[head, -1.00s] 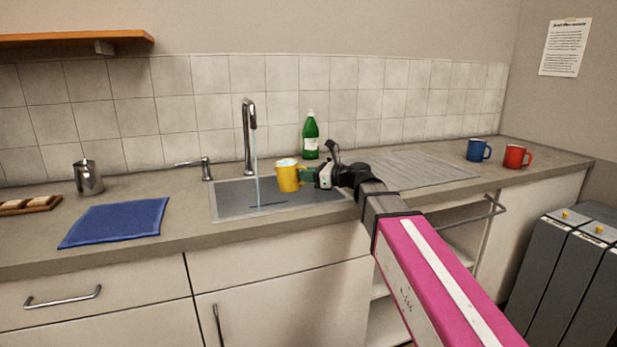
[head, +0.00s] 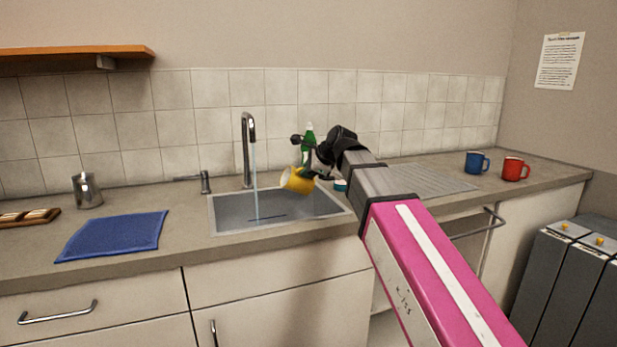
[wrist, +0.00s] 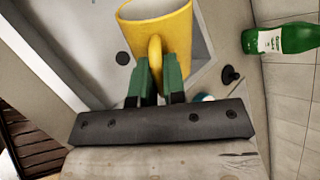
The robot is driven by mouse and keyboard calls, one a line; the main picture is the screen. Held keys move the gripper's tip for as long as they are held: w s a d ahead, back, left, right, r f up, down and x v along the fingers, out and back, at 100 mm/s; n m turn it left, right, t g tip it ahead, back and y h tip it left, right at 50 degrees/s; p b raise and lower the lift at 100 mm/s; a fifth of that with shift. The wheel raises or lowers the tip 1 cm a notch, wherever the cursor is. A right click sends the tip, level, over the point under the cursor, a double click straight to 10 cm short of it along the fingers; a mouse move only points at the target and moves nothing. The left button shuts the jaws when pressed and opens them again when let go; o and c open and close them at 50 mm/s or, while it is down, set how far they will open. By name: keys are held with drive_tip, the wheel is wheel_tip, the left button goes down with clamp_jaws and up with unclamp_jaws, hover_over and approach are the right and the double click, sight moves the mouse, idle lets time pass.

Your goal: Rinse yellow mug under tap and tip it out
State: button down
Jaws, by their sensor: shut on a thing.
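The yellow mug (head: 297,181) is in my gripper above the right part of the sink. It is tilted, with its mouth toward the lower left in the head view. My gripper (wrist: 158,78) is shut on the mug's handle, and the yellow mug (wrist: 165,35) also shows in the wrist view with its pale inside partly visible. The tap (head: 248,140) is running, and its thin stream falls into the sink (head: 235,212) to the left of the mug, apart from it. I cannot tell whether any water is in the mug.
A green bottle (head: 308,138) stands behind my gripper, partly hidden. A blue mug (head: 475,163) and a red mug (head: 513,169) stand on the right counter. A blue cloth (head: 115,234) and a metal pot (head: 87,190) are at left. The ribbed drainer (head: 430,178) is clear.

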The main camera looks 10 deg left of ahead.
sight(301, 189)
drive_tip(key=r+n+t+h, duration=0.1)
drive_tip(key=a+r+h, duration=0.1)
drive_tip(key=h, duration=0.1)
drive_tip(key=shift+s+a+r+n+t, duration=0.15)
drive_tip(key=shift+s+a+n+t, duration=0.1)
drive_tip(key=shift+s+n+t, duration=0.15)
drive_tip(key=a+n+t+h, duration=0.1)
drive_tip(key=s+r+t+h, duration=0.1)
drive_tip(key=h, duration=0.1)
drive_tip(key=shift+s+a+r+n+h, duration=0.1)
drive_tip(key=shift+a+r+n+h, duration=0.05)
drive_tip(key=shift+a+n+h, duration=0.2)
idle(1.3)
